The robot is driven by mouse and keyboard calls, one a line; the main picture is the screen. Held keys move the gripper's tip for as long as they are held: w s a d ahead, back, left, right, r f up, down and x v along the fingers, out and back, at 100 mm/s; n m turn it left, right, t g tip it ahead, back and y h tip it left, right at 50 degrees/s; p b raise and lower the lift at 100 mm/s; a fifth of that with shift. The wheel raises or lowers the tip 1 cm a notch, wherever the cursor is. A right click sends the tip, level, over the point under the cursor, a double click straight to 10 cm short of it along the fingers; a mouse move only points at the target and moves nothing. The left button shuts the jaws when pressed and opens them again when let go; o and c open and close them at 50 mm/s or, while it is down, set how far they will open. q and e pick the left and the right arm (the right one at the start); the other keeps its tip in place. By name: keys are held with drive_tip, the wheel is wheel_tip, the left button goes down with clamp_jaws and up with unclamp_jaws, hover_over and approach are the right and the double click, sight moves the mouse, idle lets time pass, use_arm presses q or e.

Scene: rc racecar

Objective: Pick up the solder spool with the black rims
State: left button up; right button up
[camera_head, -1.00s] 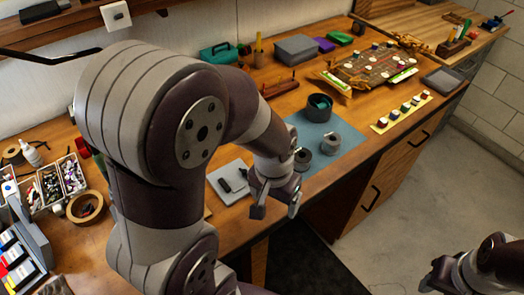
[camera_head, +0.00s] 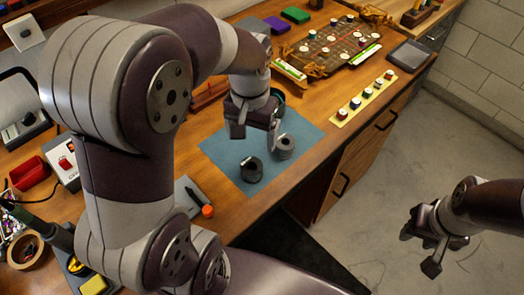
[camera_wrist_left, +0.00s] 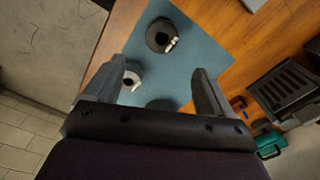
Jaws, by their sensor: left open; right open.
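A spool with dark rims (camera_head: 251,170) stands on the blue mat (camera_head: 222,150), nearest the table's front edge. It also shows in the left wrist view (camera_wrist_left: 154,42), beyond my fingertips. A lighter grey spool (camera_head: 286,148) stands beside it, apart; in the left wrist view it (camera_wrist_left: 129,80) shows near the left finger. My left gripper (camera_head: 256,128) is open and empty, pointing down above the mat, behind the dark-rimmed spool in the head view. In the left wrist view its fingers (camera_wrist_left: 160,75) are spread. My right gripper (camera_head: 419,252) is open and empty over the floor, away from the table.
A dark round container (camera_head: 278,98) is partly hidden behind my left gripper. A yellow strip with small jars (camera_head: 364,97) lies right of the mat. An orange cap (camera_head: 208,211) and a black pen (camera_head: 194,195) lie in front of the mat. The mat around the spools is clear.

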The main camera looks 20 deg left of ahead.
sight(252, 168)
use_arm(q)
drive_tip(key=f, duration=1.2)
drive_tip(key=shift+s+f, duration=0.25)
drive_tip(key=shift+s, duration=0.15)
drive_tip(key=c, duration=1.2)
